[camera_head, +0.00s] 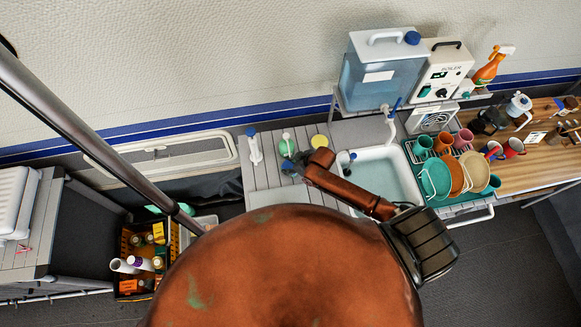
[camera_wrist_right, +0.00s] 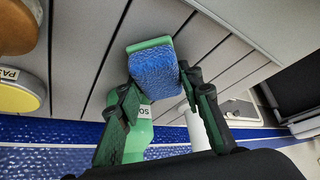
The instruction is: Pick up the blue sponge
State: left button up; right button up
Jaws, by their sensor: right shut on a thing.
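The blue sponge (camera_wrist_right: 157,76), with a green layer along one edge, sits between the two fingers of my right gripper (camera_wrist_right: 160,86) in the right wrist view. The fingers press on its two sides, so the gripper is shut on it. In the head view my right gripper (camera_head: 294,166) is over the grey slatted counter left of the sink, with a small blue patch of the sponge (camera_head: 287,165) at its tip. I cannot tell whether the sponge touches the counter. My left gripper is not in view.
A green soap bottle (camera_wrist_right: 138,135) stands close behind the sponge. A white bottle (camera_head: 254,148) and a yellow-topped jar (camera_head: 319,141) are also near the wall. The sink (camera_head: 382,177) and dish rack (camera_head: 447,199) lie right. A metal pole (camera_head: 90,120) crosses the left.

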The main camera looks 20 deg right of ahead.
jog(key=shift+r, duration=0.1)
jog(key=shift+r, duration=0.2)
notch_tip(320, 180, up, 2)
jog(key=s+r+b, duration=0.2)
jog(key=s+r, duration=0.8)
jog(key=s, duration=0.4)
jog(key=shift+d+r, duration=0.2)
jog(key=shift+d, duration=0.1)
